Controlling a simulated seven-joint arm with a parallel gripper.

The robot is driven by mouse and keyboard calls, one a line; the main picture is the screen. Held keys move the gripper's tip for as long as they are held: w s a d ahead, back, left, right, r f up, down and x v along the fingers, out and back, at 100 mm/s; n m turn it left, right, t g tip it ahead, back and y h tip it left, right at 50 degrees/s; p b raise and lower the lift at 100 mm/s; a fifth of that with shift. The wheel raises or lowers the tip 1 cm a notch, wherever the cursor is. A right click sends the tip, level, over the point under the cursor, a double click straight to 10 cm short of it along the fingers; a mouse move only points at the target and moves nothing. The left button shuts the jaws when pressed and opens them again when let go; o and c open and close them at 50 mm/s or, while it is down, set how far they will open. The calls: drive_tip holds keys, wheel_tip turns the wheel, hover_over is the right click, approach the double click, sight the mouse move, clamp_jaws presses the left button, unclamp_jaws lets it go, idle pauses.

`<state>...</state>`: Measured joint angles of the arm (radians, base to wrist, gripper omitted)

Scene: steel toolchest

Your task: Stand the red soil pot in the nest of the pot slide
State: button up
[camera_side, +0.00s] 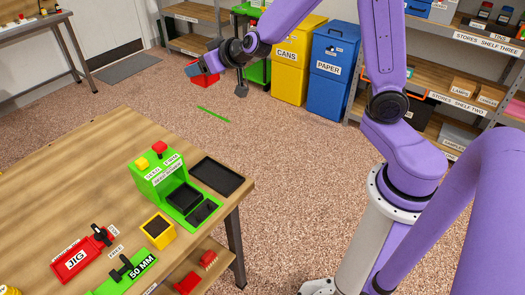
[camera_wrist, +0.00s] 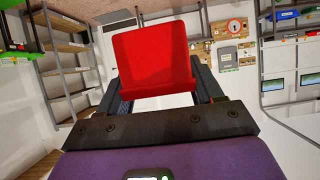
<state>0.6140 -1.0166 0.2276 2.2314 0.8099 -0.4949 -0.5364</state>
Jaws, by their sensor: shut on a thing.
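My gripper (camera_side: 206,66) is raised high, beyond the far side of the workbench. It is shut on a red pot (camera_side: 204,79), which is partly hidden behind it. In the wrist view the red pot (camera_wrist: 155,55) sits between the two fingers (camera_wrist: 160,95); its soil is not visible. A green station (camera_side: 152,180) with a red and a yellow button stands near the bench's right end, its label too small to read surely. A dark square recess (camera_side: 185,198) lies in its base, apparently empty. I cannot tell surely whether this is the pot slide's nest.
A yellow pot (camera_side: 158,231) with dark filling stands in front of the station. A black tray (camera_side: 217,176) lies behind it. A red jig (camera_side: 80,257) and green 50 MM block (camera_side: 130,270) are at the front. The bench's far left is clear.

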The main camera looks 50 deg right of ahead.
drive_tip(key=s+d, duration=0.1)
drive_tip(key=s+d+r, duration=0.1)
drive_tip(key=d, duration=0.1)
drive_tip(key=shift+s+d, duration=0.15)
drive_tip(key=shift+f, duration=0.1)
idle(0.7)
idle(0.3)
drive_tip(key=a+r, duration=0.6)
drive_tip(key=a, duration=0.3)
drive_tip(key=s+a+f, duration=0.1)
drive_tip(key=s+a, duration=0.1)
drive_tip(key=a, duration=0.5)
drive_tip(key=s+a, duration=0.3)
drive_tip(key=a, duration=0.4)
drive_tip(key=shift+w+f, duration=0.2)
drive_tip(key=shift+f, duration=14.75)
